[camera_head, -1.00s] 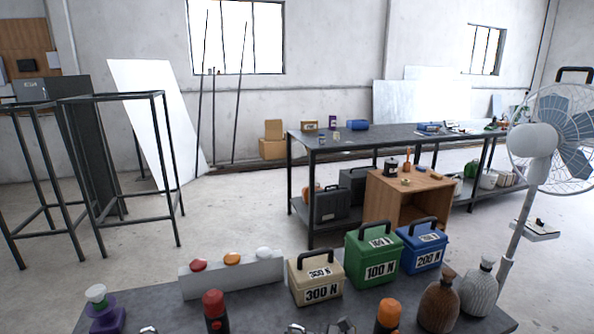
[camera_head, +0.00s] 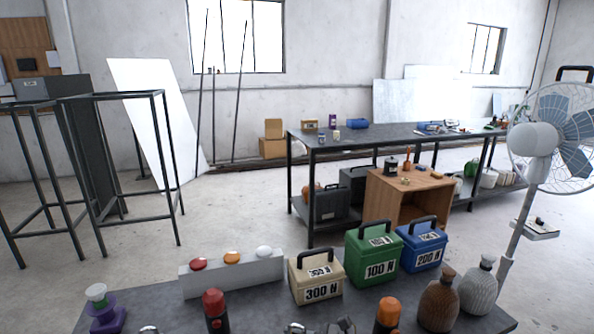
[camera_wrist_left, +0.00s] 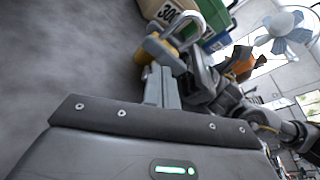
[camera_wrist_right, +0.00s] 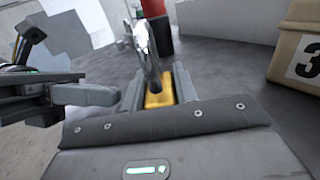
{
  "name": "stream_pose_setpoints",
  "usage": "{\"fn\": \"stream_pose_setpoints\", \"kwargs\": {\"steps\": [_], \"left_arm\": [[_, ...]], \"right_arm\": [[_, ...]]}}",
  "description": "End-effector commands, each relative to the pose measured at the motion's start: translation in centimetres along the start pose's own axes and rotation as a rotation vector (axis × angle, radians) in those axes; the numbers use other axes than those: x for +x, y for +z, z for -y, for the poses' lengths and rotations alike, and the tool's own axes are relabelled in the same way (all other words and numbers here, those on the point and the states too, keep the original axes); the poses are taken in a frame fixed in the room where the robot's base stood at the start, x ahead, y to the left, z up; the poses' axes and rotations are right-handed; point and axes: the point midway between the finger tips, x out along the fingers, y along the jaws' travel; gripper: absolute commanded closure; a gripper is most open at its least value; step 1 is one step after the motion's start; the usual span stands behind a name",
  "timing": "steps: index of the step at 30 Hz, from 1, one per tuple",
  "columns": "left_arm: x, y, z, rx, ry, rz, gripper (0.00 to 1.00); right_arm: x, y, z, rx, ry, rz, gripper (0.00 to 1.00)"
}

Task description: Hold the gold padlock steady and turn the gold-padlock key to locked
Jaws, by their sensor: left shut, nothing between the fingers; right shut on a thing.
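The gold padlock shows in the right wrist view (camera_wrist_right: 157,98) with its yellow body between the fingers of my right gripper (camera_wrist_right: 158,90), which is shut on it. Its silver shackle rises beyond the fingers. In the left wrist view the padlock (camera_wrist_left: 168,52) lies just past the tips of my left gripper (camera_wrist_left: 160,82), its shackle at the upper right. My left gripper is shut with nothing in it, close to the padlock. I cannot make out the key. In the head view neither gripper shows clearly; only shiny bits show at the bottom edge.
On the dark bench (camera_head: 260,312) stand the 300 N box (camera_head: 316,277), the green 100 N box (camera_head: 372,256), the blue 200 N box (camera_head: 421,247), a panel with three buttons (camera_head: 235,274), red (camera_head: 214,310) and orange (camera_head: 388,315) topped items, and two bottles (camera_head: 440,303).

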Motion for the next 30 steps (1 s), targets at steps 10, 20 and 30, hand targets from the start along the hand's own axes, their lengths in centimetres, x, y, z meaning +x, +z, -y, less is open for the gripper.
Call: {"fn": "stream_pose_setpoints", "kwargs": {"steps": [10,20,30], "left_arm": [[0.0,0.0,-1.0,0.000,0.002,0.000,1.00],[0.0,-0.2,-1.4,0.000,0.002,-0.001,1.00],[0.0,-0.1,-1.4,0.001,0.002,-0.002,1.00]], "right_arm": [[0.0,0.0,0.0,0.000,0.000,-0.001,1.00],[0.0,0.0,0.0,0.001,0.000,0.000,1.00],[0.0,0.0,0.0,0.001,0.001,0.000,1.00]]}}
